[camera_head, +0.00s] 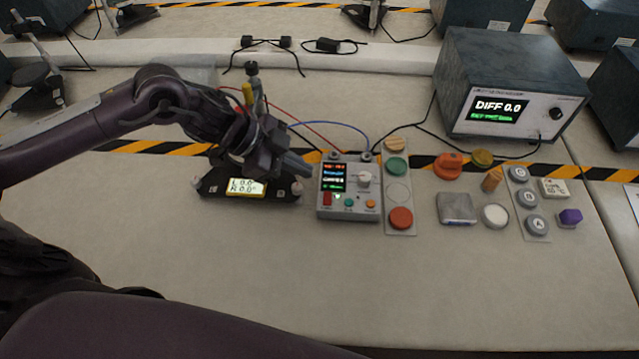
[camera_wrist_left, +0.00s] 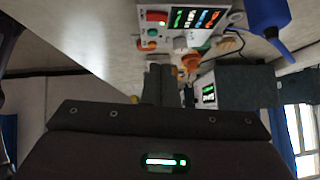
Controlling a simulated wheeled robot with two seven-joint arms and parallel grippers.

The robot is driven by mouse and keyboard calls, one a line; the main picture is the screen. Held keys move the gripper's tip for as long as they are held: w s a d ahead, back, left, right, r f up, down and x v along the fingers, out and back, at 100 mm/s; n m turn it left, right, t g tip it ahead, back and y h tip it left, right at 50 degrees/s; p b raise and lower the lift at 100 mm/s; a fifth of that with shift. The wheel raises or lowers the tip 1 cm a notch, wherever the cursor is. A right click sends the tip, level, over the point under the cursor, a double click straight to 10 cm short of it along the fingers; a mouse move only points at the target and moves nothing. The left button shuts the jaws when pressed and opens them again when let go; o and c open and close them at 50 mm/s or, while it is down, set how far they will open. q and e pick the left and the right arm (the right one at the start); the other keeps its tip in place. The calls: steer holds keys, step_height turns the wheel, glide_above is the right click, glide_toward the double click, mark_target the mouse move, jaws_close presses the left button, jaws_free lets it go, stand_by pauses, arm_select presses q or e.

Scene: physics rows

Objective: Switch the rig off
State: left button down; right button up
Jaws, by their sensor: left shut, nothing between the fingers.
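The rig looks like a small grey power unit (camera_head: 350,212) with a lit display (camera_head: 333,177), a white knob (camera_head: 364,179) and small coloured buttons. A red rocker switch (camera_head: 327,198) sits at its lower left, with a small green light beside it. In the left wrist view the red switch (camera_wrist_left: 157,16) and display (camera_wrist_left: 195,18) also show, both lit. My left gripper (camera_head: 307,168) is shut and empty, just left of the unit's upper edge; its fingers (camera_wrist_left: 160,80) point towards the unit. I cannot tell whether they touch it. My right gripper is not in view.
A two-footed level with a yellow display (camera_head: 245,187) lies beneath my left gripper. A panel with green and red buttons (camera_head: 401,218) stands right of the unit. A large box reading DIFF 0.0 (camera_head: 517,85) is behind. Red and blue cables run behind the unit.

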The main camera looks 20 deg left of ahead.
mark_target(328, 198)
arm_select(q)
steer(key=x, duration=0.5)
steer(key=shift+w+d+f+p, duration=0.1)
steer(key=shift+d+f+p, duration=0.05)
steer(key=shift+d+p, duration=0.15)
steer(key=f, duration=0.2)
steer(key=shift+w+a+f, duration=0.1)
steer(key=shift+a+f, duration=0.15)
steer(key=shift+a, duration=0.05)
steer(key=shift+f, duration=0.65)
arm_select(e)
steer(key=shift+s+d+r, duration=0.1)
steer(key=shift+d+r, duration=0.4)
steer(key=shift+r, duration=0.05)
arm_select(q)
steer(key=shift+w, duration=0.1)
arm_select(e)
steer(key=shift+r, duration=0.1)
